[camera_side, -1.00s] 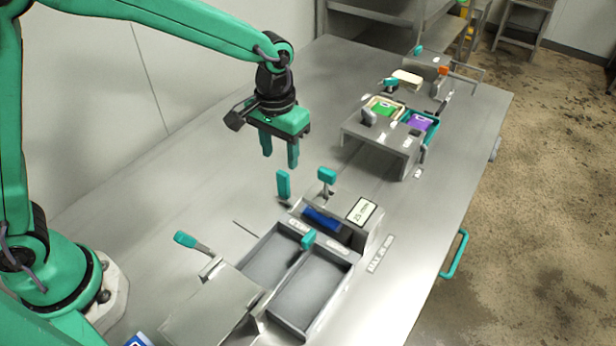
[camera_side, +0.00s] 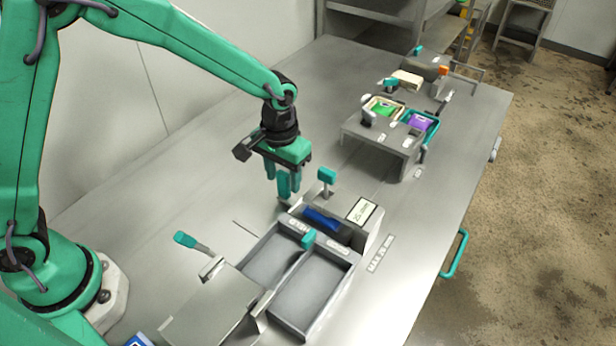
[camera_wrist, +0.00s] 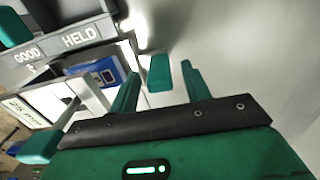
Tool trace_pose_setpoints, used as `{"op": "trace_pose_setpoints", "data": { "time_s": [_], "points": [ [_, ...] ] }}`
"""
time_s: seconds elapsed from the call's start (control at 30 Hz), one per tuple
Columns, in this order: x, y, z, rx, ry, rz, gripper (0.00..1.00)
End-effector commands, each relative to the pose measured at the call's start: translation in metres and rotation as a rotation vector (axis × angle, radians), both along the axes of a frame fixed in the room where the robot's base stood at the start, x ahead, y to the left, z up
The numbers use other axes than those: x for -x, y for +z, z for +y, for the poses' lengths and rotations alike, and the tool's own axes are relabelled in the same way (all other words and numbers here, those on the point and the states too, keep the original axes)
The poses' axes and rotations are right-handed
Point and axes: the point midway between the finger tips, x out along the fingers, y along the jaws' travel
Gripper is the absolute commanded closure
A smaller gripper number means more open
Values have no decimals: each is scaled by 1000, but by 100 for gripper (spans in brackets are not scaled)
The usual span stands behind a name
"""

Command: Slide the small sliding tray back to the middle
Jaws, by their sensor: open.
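The small sliding tray is a dark, low tray with a blue pouch (camera_side: 322,218) in it, behind the two bins in the side view. The blue pouch also shows in the wrist view (camera_wrist: 92,72), close to the HELD label. A teal upright handle (camera_wrist: 159,73) stands at the tray's end. My gripper (camera_side: 283,184) is open and low over this handle. In the wrist view the handle appears between my two fingers (camera_wrist: 160,88), with gaps on both sides. Contact cannot be told. The tray's join to the handle is hidden.
Two grey bins (camera_side: 318,290) labelled GOOD and HELD lie in front, with a teal-topped lever (camera_side: 308,238) between them. Another teal-knobbed lever (camera_side: 326,176) stands just right of my gripper. A number card (camera_side: 361,210) sits to the right. A raised stand (camera_side: 385,148) is farther back.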

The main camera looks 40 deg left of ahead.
Motion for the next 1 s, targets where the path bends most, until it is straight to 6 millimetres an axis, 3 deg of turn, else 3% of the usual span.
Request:
{"op": "trace_pose_setpoints", "data": {
  "time_s": [0.13, 0.47, 0.7, 1.0],
  "points": [
    [0, -10, 0, 0, 0, 1, 53],
    [0, -13, 0, 0, 0, 0, 53],
    [0, -13, 0, 0, 0, 0, 98],
    [-5, -13, 0, 0, 1, 0, 100]
  ]
}}
